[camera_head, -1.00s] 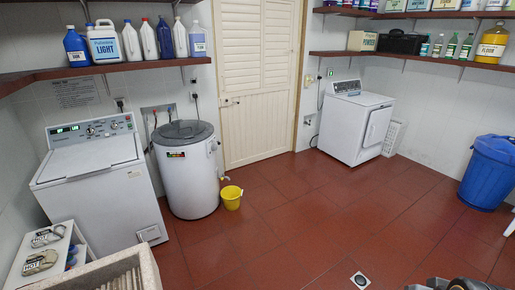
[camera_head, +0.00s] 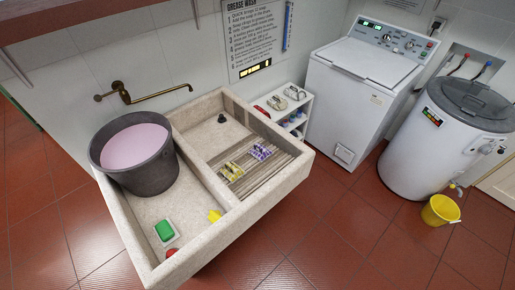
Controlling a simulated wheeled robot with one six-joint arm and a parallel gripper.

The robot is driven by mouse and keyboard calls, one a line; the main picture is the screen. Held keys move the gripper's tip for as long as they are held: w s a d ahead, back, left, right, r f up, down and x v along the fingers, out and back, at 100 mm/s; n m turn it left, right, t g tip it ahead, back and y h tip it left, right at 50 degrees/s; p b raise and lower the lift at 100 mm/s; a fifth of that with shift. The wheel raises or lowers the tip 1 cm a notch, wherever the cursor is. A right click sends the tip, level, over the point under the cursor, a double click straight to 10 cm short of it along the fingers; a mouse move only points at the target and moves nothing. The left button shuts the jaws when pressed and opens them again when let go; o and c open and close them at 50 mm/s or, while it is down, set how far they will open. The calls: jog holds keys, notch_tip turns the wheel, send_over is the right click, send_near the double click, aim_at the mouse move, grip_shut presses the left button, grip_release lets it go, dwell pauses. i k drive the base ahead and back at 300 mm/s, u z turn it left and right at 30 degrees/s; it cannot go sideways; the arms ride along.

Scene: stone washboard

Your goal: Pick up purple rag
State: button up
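A small purple patterned rag (camera_head: 260,152) lies bunched on the ribbed washboard of the stone sink (camera_head: 272,217). A similar yellow patterned rag (camera_head: 231,171) lies just to its left on the same ribs. My gripper is not in view.
A dark bucket of pinkish liquid (camera_head: 146,181) stands in the sink's left basin under a brass tap (camera_head: 122,92). A green item (camera_head: 165,231), a yellow one (camera_head: 214,216) and a red one (camera_head: 171,252) lie near the front. A white shelf (camera_head: 301,122) and washer (camera_head: 369,80) stand right. Floor in front is clear.

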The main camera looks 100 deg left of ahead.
aim_at(259, 151)
jog(key=u, duration=2.2)
jog(key=i, duration=3.55)
jog(key=u, duration=2.25)
jog(key=i, duration=0.4)
jog(key=u, duration=2.75)
